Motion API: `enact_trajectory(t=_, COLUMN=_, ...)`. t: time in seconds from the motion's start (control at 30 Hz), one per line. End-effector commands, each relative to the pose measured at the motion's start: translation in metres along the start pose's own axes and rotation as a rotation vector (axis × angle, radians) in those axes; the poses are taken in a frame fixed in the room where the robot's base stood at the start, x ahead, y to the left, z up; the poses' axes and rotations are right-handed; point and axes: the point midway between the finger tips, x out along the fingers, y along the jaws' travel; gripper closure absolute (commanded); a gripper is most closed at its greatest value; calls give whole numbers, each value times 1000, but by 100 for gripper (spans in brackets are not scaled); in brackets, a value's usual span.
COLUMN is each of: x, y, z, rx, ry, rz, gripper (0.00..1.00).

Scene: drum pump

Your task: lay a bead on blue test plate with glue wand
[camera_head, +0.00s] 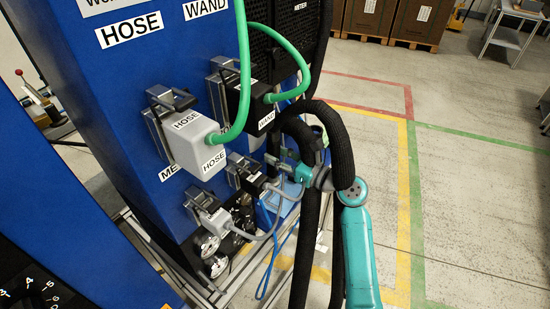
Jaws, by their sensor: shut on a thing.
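My gripper (287,164) is at the end of my teal arm, in front of the lower right of the blue cabinet. It is small in view and partly hidden by thick black hoses. It appears shut on the glue wand, but hoses and my wrist hide most of what it holds. Thick black hoses (341,137) loop over and beside my wrist and hang down past my arm. I cannot make out the blue test plate for certain. A blue surface (283,199) shows just below my gripper, partly covered by cables.
The blue cabinet (95,80) fills the left, with grey HOSE (200,148) and black WAND (262,104) connectors and green cables. Metal framing (215,287) runs along its foot. Boxes on pallets (420,20) and a metal cart (505,35) stand behind. The floor at right is clear.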

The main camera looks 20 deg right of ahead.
Motion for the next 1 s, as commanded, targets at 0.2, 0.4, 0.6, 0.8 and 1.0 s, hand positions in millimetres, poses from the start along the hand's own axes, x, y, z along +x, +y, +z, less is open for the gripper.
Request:
enact_trajectory(t=0.2, x=1, y=-10, z=2, rx=-2, ry=-3, rz=-1, gripper=100)
enact_trajectory(t=0.4, x=1, y=-18, z=2, rx=0, ry=-2, rz=0, gripper=100)
enact_trajectory(t=0.6, x=2, y=-26, z=3, rx=-1, ry=-2, rz=0, gripper=100)
enact_trajectory(t=0.8, x=2, y=-35, z=2, rx=-1, ry=-2, rz=0, gripper=100)
enact_trajectory(t=1.0, x=3, y=-43, z=3, rx=-1, ry=-3, rz=0, gripper=100)
